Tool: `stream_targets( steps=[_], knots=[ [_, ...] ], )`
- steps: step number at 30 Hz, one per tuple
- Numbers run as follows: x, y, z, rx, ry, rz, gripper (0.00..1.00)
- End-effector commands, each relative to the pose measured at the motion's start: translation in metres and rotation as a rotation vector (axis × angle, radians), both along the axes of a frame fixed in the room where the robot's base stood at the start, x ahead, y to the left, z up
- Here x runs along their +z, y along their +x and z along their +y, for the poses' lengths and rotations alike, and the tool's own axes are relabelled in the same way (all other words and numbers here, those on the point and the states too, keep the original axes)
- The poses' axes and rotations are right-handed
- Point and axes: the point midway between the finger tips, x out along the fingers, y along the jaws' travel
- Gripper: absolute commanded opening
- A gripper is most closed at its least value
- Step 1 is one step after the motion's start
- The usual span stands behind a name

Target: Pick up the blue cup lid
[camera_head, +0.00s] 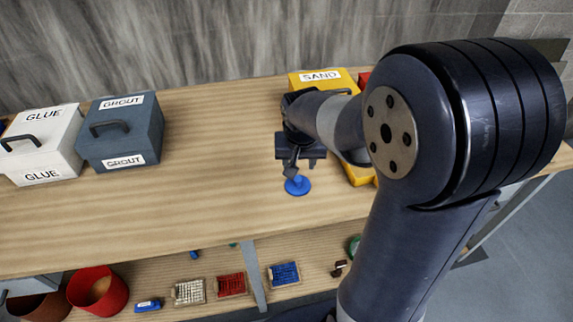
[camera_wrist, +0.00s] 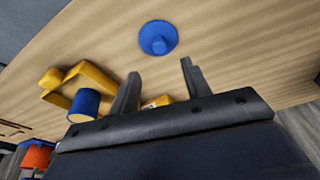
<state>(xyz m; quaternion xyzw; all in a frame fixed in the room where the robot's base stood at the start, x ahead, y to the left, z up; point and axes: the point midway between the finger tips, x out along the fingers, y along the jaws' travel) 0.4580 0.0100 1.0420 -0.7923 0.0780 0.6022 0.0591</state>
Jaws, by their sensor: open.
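The blue cup lid (camera_head: 297,186) lies on the wooden table top, a flat round disc with a raised knob. It also shows in the wrist view (camera_wrist: 158,38), ahead of the fingertips and roughly in line with the gap between them. My gripper (camera_head: 291,170) is just above and beside the lid in the head view, pointing down. In the wrist view my gripper (camera_wrist: 160,76) has its two fingers apart with nothing between them. The lid looks clear of both fingers.
A yellow SAND box (camera_head: 320,77) stands behind my arm, and a yellow object (camera_head: 358,174) is partly hidden by it. White GLUE (camera_head: 45,145) and grey GROUT (camera_head: 120,132) boxes stand at the left. A blue cylinder (camera_wrist: 84,104) shows in the wrist view. The table's middle is clear.

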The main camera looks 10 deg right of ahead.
Motion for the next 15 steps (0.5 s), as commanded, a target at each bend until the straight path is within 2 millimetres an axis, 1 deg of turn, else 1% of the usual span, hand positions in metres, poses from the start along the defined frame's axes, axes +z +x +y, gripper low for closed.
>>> stream_targets(
  steps=[9, 12, 15],
  knots=[
    [-0.041, 0.011, -0.003, -0.001, 0.0, 0.006, 0.46],
    [-0.049, 0.013, -0.003, -0.001, 0.0, 0.004, 0.46],
    [-0.053, 0.014, -0.003, -0.001, 0.001, 0.002, 0.46]
  ],
)
